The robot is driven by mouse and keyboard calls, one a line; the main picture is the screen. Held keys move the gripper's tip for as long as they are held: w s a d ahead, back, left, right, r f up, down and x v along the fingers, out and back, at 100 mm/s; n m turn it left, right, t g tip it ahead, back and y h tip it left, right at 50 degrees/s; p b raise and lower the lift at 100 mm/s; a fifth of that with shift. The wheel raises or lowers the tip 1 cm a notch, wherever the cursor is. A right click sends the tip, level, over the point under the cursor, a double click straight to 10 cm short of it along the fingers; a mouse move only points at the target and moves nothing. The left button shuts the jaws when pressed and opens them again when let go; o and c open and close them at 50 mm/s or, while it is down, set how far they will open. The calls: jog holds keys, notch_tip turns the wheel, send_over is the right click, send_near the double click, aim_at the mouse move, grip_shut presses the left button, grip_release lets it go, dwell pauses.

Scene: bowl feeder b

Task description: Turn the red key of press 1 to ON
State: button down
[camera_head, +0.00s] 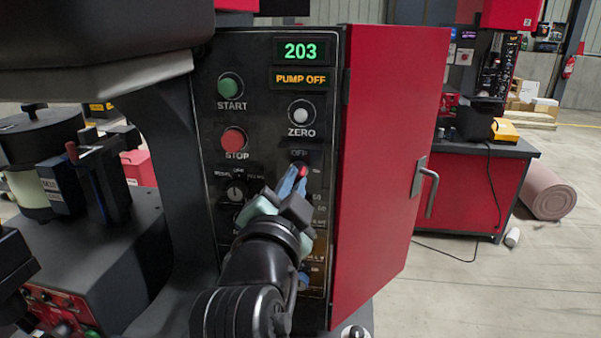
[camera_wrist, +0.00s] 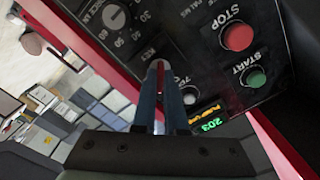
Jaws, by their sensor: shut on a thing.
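The black control panel (camera_head: 255,110) carries the red key (camera_head: 303,170), below an OFF label. My gripper (camera_head: 294,178) has its blue fingers shut on the key, which is mostly hidden between them. In the wrist view the two fingers (camera_wrist: 168,92) point at the panel, with a bit of red (camera_wrist: 160,67) between their tips. The key's exact angle cannot be told. The green display (camera_head: 300,51) reads 203 and the amber display (camera_head: 303,79) reads PUMP OFF.
A red door (camera_head: 390,150) stands open just right of my gripper. The green START button (camera_head: 230,86), red STOP button (camera_head: 234,141), white ZERO button (camera_head: 301,112) and a rotary knob (camera_head: 236,192) are close by. A red workbench (camera_head: 465,190) stands farther right.

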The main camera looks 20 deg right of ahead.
jog(key=shift+m+b, duration=0.3)
jog(key=shift+m, duration=0.2)
jog(key=m+b, duration=0.4)
jog(key=m, duration=0.1)
dwell(0.6)
dwell(0.3)
jog(key=shift+m+b, duration=1.6)
jog(key=shift+m, duration=0.3)
